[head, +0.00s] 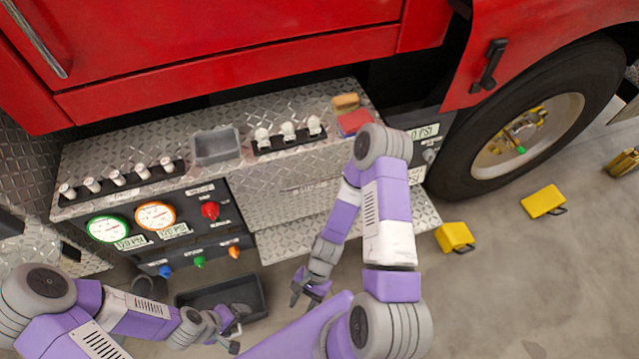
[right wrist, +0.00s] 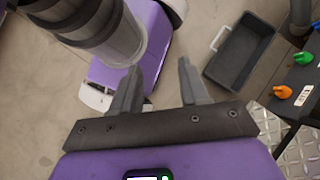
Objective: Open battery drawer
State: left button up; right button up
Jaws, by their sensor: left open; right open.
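A diamond-plate front panel (head: 275,205), likely the battery drawer, sits under the bumper deck between the gauge panel and the wheel. It looks flush, and my right arm covers part of its right side. A diamond-plate step (head: 275,245) juts out below it. My right gripper (head: 303,293) is open and empty, in front of and below the panel. In the right wrist view its two fingers (right wrist: 158,85) stand apart with nothing between them. My left gripper (head: 235,333) is open near the floor at lower left, by a black tray (head: 248,290).
The gauge panel (head: 195,228) with dials and coloured knobs is left of the drawer front. The black tray also shows in the right wrist view (right wrist: 240,52). Yellow chocks (head: 455,237) lie on the floor beside the wheel (head: 460,150). A grey bin (head: 217,147) stands on the deck.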

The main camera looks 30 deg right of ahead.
aim_at(311, 181)
jog(key=w+r+m+t+y+b, duration=0.1)
jog(key=w+r+m+t+y, duration=0.35)
jog(key=m, duration=0.65)
jog(key=w+r+m+t+y, duration=0.2)
jog(key=w+m+t+y, duration=0.3)
jog(key=w+m, duration=0.4)
jog(key=w+d+r+m+t+h, duration=0.1)
jog(key=w+d+m+t+h, duration=0.3)
jog(key=d+m+t+h, duration=0.5)
jog(key=w+d+r+m+t+h, duration=0.1)
jog(key=w+d+m+t+h, duration=0.35)
jog(key=d+m, duration=0.65)
jog(key=shift+n, duration=0.5)
jog(key=x, duration=0.2)
jog(key=b+x, duration=0.1)
jog(key=x, duration=0.1)
jog(key=d+b+x, duration=0.1)
jog(key=x, duration=0.1)
jog(key=shift+w+a, duration=0.1)
jog(key=shift+w, duration=0.05)
grip_shut()
